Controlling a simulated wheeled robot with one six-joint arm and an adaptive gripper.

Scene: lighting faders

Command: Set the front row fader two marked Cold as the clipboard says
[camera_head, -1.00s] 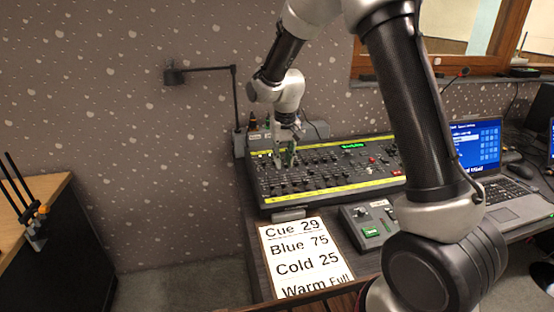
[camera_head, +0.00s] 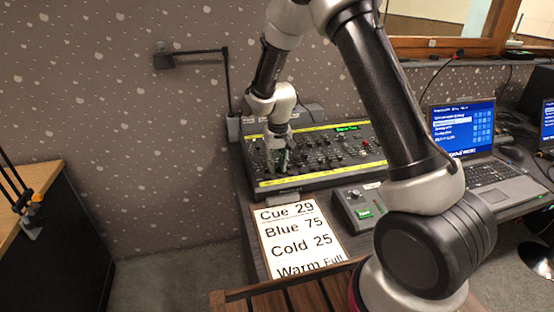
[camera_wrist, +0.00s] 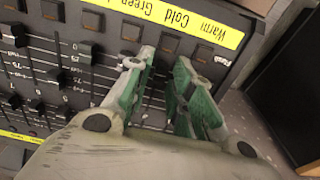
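The clipboard sheet (camera_head: 297,238) reads Cue 29, Blue 75, Cold 25 and Warm Full. The lighting console (camera_head: 318,178) stands behind it. In the wrist view, the yellow label strip (camera_wrist: 229,35) reads upside down, with Warm, Cold (camera_wrist: 178,18) and Green. My gripper (camera_wrist: 166,66) is over the fader field below these labels, its two green-padded fingers apart. Nothing shows gripped between them. I cannot make out the Cold fader's cap; the fingers cover part of that area.
Other fader caps (camera_wrist: 85,52) stand close left of the fingers. A small grey box with a green display (camera_head: 360,205) stands right of the clipboard sheet. A laptop (camera_head: 490,178) is farther right. A lamp (camera_head: 195,55) rises behind the console's left end.

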